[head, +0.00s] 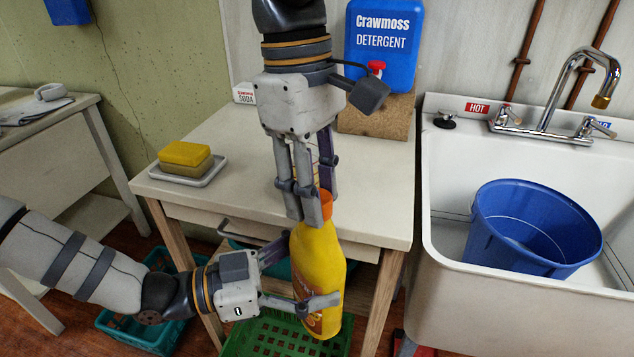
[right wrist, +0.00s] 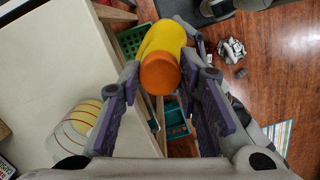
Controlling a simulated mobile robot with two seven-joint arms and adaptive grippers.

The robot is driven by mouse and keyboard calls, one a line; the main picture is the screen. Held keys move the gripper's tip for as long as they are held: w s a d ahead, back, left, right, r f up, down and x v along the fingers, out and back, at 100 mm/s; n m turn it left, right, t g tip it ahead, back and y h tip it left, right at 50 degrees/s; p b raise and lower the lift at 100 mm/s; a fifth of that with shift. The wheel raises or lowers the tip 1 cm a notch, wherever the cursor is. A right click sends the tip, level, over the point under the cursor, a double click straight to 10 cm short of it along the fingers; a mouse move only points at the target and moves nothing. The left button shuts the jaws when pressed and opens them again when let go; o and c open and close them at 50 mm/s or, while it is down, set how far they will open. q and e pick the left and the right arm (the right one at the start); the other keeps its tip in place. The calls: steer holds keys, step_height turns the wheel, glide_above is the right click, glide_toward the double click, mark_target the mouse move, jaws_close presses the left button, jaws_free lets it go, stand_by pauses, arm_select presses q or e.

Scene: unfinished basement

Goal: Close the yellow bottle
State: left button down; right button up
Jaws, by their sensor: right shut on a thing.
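The yellow bottle (head: 319,262) is held nearly upright in front of the small table. Its orange cap (head: 326,205) sits at the top of the neck; I cannot tell how tight it is. My left gripper (head: 318,303) reaches in from the left, with its fingers around the lower body of the bottle. My right gripper (head: 308,208) points down from above and is shut on the orange cap. In the right wrist view, the cap (right wrist: 160,73) lies between the fingertips, with the yellow bottle (right wrist: 165,38) beyond it. The fingers hide part of the cap in the head view.
The table (head: 225,150) carries a soap dish (head: 190,176) with sponges and a blue detergent container (head: 384,40) on a block. A striped glass (right wrist: 80,120) stands near my right gripper. Right is a sink (head: 441,240) with a blue bucket (head: 530,230). A green crate (head: 262,338) is below.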

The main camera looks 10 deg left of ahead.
steer(key=o, duration=0.7)
steer(key=shift+c, duration=0.2)
steer(key=shift+r, duration=2.3)
steer(key=shift+c, duration=0.3)
